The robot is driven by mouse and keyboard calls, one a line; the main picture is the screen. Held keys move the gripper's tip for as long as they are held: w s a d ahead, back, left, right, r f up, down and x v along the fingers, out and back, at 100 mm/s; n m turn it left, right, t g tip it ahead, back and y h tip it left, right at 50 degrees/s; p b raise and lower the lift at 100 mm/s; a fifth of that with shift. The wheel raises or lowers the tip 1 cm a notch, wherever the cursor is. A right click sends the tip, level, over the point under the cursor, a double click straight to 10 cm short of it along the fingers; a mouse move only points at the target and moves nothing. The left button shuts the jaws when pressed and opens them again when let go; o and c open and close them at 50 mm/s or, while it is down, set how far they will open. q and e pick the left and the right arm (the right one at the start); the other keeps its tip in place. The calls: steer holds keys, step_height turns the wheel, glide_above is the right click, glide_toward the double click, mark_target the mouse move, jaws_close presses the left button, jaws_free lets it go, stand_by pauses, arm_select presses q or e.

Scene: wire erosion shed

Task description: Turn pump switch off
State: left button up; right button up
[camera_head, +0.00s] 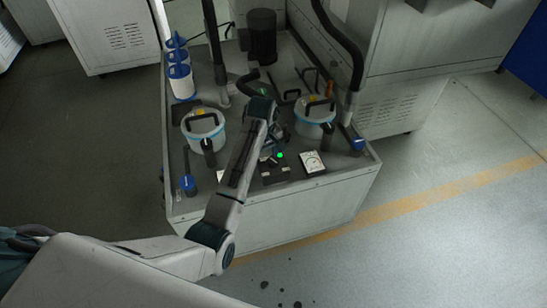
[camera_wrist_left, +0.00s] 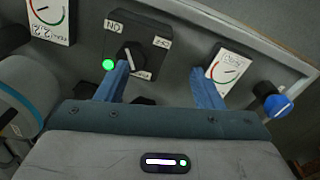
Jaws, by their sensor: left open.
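The pump switch is a dark box (camera_wrist_left: 150,38) with a black rotary knob (camera_wrist_left: 133,54), seen in the left wrist view. White labels sit at its upper corners; one looks like "NO" or "ON", the other is hard to read. A green lamp (camera_wrist_left: 108,64) beside the knob is lit; it also shows in the head view (camera_head: 280,155). My left gripper (camera_wrist_left: 160,70) is open, its blue fingers pointing at the panel. One fingertip is close to the knob's lower side; I cannot tell if they touch. The other is below a gauge. My right gripper is out of view.
A white gauge (camera_head: 313,161) lies right of the switch. Lidded filter pots (camera_head: 315,112) (camera_head: 204,126), blue-handled valves (camera_head: 188,184) and dark hoses (camera_head: 340,40) crowd the unit's top. Open floor (camera_head: 440,220) lies to the right.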

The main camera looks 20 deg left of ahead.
mark_target(273, 160)
arm_select(q)
steer(key=w+d+r+n, duration=0.1)
steer(key=w+d+r, duration=0.1)
steer(key=w+r, duration=0.25)
steer(key=f, duration=0.7)
steer(key=f+p, duration=0.1)
steer(key=f, duration=0.2)
steer(key=shift+s+a+f, duration=0.1)
steer(key=shift+s+f, duration=0.05)
steer(key=shift+s, duration=0.1)
steer(key=c, duration=1)
